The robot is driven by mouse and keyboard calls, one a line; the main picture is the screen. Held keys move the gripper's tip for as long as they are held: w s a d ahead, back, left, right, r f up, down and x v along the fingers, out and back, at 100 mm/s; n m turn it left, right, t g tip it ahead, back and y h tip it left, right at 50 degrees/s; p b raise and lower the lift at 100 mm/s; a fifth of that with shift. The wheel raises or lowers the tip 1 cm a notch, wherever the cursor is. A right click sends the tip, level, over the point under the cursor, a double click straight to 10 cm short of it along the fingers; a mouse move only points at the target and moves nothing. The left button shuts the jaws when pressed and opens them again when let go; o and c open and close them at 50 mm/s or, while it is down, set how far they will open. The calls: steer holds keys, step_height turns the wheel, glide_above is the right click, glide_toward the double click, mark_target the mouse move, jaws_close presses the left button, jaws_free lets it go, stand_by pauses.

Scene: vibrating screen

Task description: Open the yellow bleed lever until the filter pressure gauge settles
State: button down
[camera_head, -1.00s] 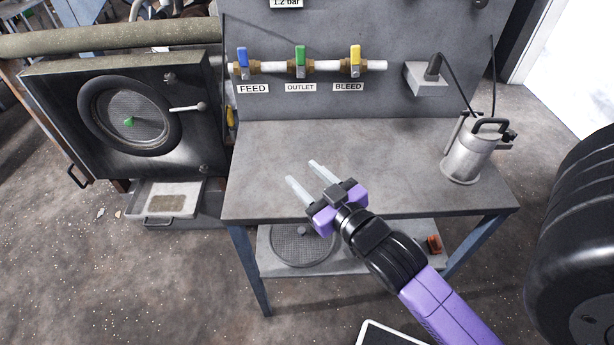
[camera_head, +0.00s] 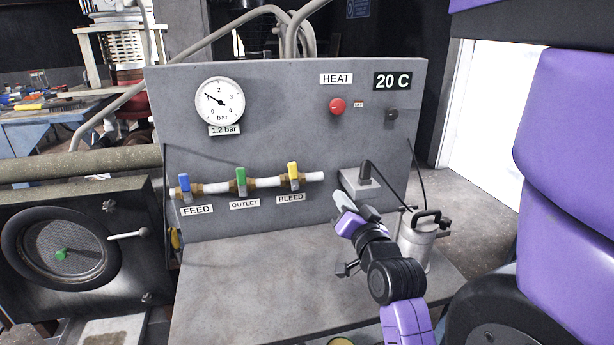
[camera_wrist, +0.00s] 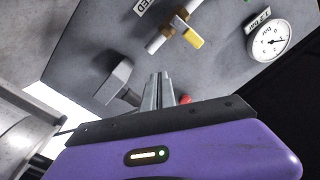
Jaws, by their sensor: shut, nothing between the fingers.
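The yellow bleed lever (camera_head: 293,174) stands upright on the pipe above the BLEED label, on the grey panel. It also shows in the wrist view (camera_wrist: 190,35), up and to the right of my fingertips. The pressure gauge (camera_head: 220,101) is at the panel's upper left, with its needle a little above 1 and a 1.2 bar label below. It shows tilted in the wrist view (camera_wrist: 269,40). My gripper (camera_head: 342,203) is shut and empty, right of and below the bleed lever and apart from it. Its two fingers lie together in the wrist view (camera_wrist: 157,88).
A blue feed lever (camera_head: 184,182) and a green outlet lever (camera_head: 241,178) share the pipe. A grey socket box with a plug (camera_head: 360,182) is close behind my gripper. A metal canister (camera_head: 417,245) stands at the bench's right. The bench top (camera_head: 270,290) is clear at left.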

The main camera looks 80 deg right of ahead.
mark_target(294, 177)
steer(key=s+d+r+m, duration=0.4)
steer(key=m, duration=0.2)
steer(key=w+d+f+m+t+y+p, duration=0.1)
steer(key=w+d+f+t+y+p, duration=0.1)
steer(key=w, duration=1.2)
steer(key=shift+d+m+t+y, duration=0.3)
steer(key=shift+d+m+y, duration=0.1)
steer(key=shift+d, duration=0.15)
steer(key=shift+r, duration=0.15)
